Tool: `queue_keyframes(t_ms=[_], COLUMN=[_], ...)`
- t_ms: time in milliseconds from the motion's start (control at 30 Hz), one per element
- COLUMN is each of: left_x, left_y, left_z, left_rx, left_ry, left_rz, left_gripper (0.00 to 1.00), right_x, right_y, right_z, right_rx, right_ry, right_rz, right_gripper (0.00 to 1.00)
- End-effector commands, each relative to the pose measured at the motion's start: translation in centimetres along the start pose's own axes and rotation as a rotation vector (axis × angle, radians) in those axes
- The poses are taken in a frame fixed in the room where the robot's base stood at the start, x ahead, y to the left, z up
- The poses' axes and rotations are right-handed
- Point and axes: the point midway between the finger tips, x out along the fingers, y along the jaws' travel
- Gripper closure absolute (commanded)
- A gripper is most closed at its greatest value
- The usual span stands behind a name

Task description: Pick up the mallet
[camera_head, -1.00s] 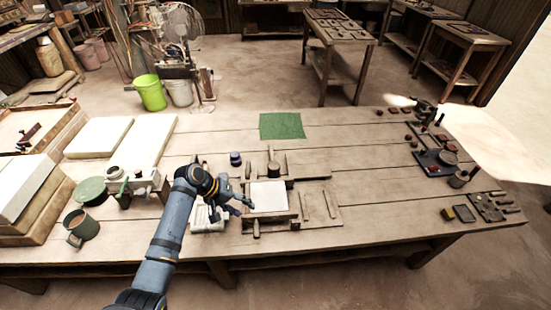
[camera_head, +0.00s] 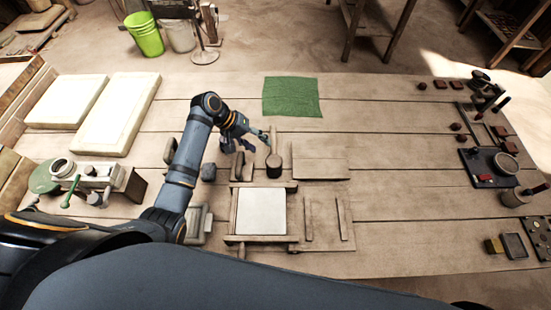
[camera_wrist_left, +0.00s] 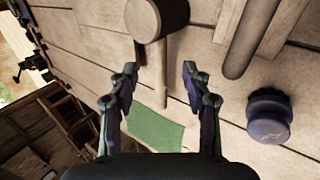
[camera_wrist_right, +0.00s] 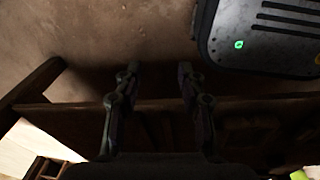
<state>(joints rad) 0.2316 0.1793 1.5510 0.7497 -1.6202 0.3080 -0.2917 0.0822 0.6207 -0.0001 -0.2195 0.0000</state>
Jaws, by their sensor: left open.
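The mallet (camera_head: 274,167) lies on the workbench behind the framed white tile press (camera_head: 261,212). It has a dark round head and a pale handle that points toward the green cloth (camera_head: 291,97). My left gripper (camera_head: 262,138) is beside the handle in the head view. In the left wrist view, the mallet's head (camera_wrist_left: 157,18) is beyond the fingertips, and its handle shows between the two spread fingers of my left gripper (camera_wrist_left: 160,72). I cannot tell how far above the handle they are. My right gripper (camera_wrist_right: 158,72) is open and empty, away from the mallet.
A flat board (camera_head: 320,160) lies to the mallet's right. Pale slabs (camera_head: 115,115) lie at the left.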

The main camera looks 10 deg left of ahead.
Motion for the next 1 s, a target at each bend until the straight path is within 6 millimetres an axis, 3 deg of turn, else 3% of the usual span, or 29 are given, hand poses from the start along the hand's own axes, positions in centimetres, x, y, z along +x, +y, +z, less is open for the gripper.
queue_keyframes(t_ms=[100, 200, 300, 433, 533, 733, 1000], left_x=[2.3, 3.7, 4.3, 4.7, 6.2, 9.2, 9.6], left_y=[0.2, 0.1, 0.1, 0.1, 0.2, 0.0, 0.0], left_z=[0.1, 0.1, 0.1, 0.1, 0.0, 0.0, -0.1], left_rx=[-0.002, -0.003, 0.000, -0.001, -0.002, -0.002, 0.000], left_ry=[-0.004, -0.003, -0.002, -0.002, -0.005, -0.003, -0.001], left_rz=[0.004, 0.003, 0.001, 0.001, 0.003, 0.001, 0.000], left_gripper=[0.51, 0.51, 0.51, 0.51, 0.51, 0.51, 0.53], right_x=[-0.2, -0.3, -0.2, -0.2, -0.5, -0.6, -0.6], right_y=[-0.1, -0.1, -0.1, -0.1, -0.1, -0.4, -0.4], right_z=[2.3, 3.0, 2.4, 0.2, -0.8, 0.1, 1.0], right_rx=[-0.002, -0.002, -0.001, 0.000, 0.001, 0.002, 0.001], right_ry=[-0.034, -0.044, -0.035, -0.002, 0.013, -0.001, -0.014], right_rz=[-0.001, -0.001, -0.001, -0.001, -0.002, -0.005, -0.005], right_gripper=[0.60, 0.60, 0.60, 0.60, 0.60, 0.60, 0.60])
